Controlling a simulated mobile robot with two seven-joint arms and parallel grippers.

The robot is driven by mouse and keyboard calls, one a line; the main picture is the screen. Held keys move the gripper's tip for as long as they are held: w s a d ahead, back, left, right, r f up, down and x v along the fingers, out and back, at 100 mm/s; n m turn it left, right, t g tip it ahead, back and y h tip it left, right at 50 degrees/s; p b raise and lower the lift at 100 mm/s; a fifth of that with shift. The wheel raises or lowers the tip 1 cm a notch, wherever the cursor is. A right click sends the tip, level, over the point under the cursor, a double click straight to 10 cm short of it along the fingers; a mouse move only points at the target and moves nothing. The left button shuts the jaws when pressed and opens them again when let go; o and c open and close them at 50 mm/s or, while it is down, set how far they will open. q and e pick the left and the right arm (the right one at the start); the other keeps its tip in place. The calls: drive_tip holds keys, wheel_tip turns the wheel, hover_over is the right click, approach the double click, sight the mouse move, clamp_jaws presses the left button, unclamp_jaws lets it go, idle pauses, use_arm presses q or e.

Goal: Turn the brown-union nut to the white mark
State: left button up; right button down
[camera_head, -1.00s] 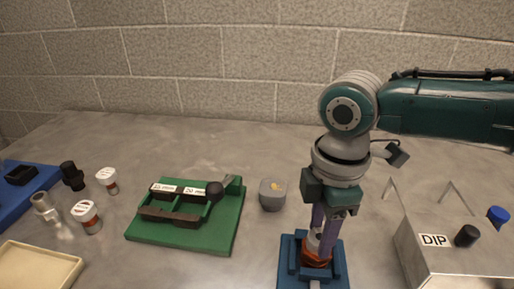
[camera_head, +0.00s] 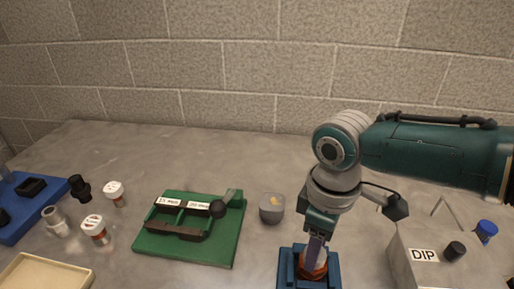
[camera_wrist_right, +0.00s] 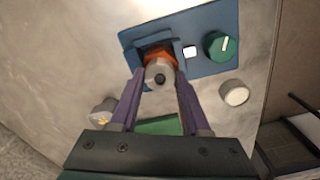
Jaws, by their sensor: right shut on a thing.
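My right gripper (camera_head: 316,254) points down at the blue fixture (camera_head: 331,274) at the bottom of the head view. Its purple fingers are shut on the grey nut (camera_wrist_right: 158,73) in the right wrist view. The orange-brown union body (camera_wrist_right: 157,53) sits just beyond the nut, in the blue fixture; it also shows in the head view (camera_head: 313,270). In the head view the fingers hide most of the nut. My left gripper is out of view.
A green knob (camera_wrist_right: 219,46) stands on the blue base. A grey DIP box (camera_head: 424,272) stands to the right.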

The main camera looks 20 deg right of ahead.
idle(0.4)
drive_tip(key=shift+c, duration=1.8)
unclamp_jaws()
wheel_tip(320, 180, up, 10)
drive_tip(key=p, duration=0.2)
drive_tip(key=shift+a, duration=0.1)
